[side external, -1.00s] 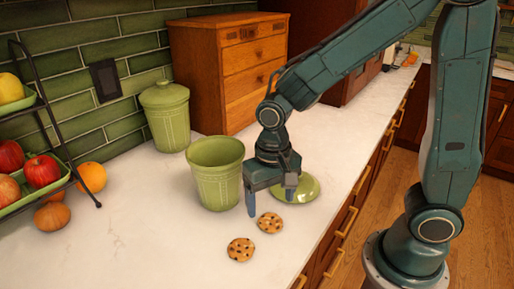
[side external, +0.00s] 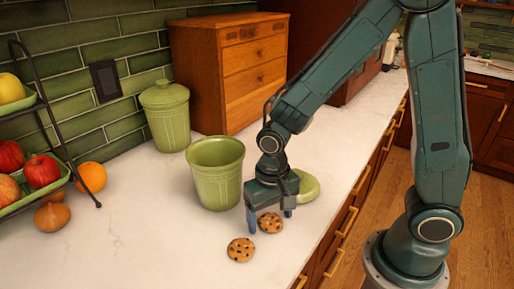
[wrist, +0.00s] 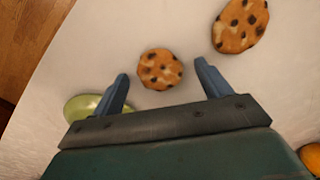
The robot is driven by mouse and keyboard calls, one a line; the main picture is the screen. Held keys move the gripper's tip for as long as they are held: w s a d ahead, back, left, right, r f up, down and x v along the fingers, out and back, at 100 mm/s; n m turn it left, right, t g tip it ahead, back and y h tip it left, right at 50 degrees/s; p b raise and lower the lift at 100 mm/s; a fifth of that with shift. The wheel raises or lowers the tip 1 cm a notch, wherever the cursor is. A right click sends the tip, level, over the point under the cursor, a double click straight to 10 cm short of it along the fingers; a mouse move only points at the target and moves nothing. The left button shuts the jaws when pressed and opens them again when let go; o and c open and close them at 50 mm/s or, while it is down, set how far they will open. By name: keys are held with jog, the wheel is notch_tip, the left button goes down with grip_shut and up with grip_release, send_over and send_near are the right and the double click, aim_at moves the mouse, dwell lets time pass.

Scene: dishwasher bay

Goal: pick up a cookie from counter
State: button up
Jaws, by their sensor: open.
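Two chocolate-chip cookies lie flat on the white counter (side external: 130,240). The farther cookie (side external: 270,223) is right by my gripper (side external: 269,222); the nearer cookie (side external: 240,250) lies to its lower left, apart. My gripper is open and empty, pointing down, low over the counter. In the wrist view, the farther cookie (wrist: 160,69) shows between and just beyond the fingertips of my gripper (wrist: 162,72), not touching either finger. The other cookie (wrist: 240,26) is at the upper right there. I cannot tell the exact fingertip height.
An open green jar (side external: 215,180) stands close left of my gripper, with its green lid (side external: 306,187) on the counter behind the gripper. A lidded green jar (side external: 165,115), a wooden drawer box (side external: 228,75) and a fruit rack (side external: 45,130) stand farther back and left. The near counter is clear.

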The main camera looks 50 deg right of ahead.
aim_at(270, 220)
jog(key=shift+c, duration=0.5)
jog(key=c, duration=0.6)
notch_tip(270, 220, up, 20)
jog(key=shift+r, duration=0.1)
dwell(0.5)
jog(key=shift+w, duration=0.1)
dwell(0.4)
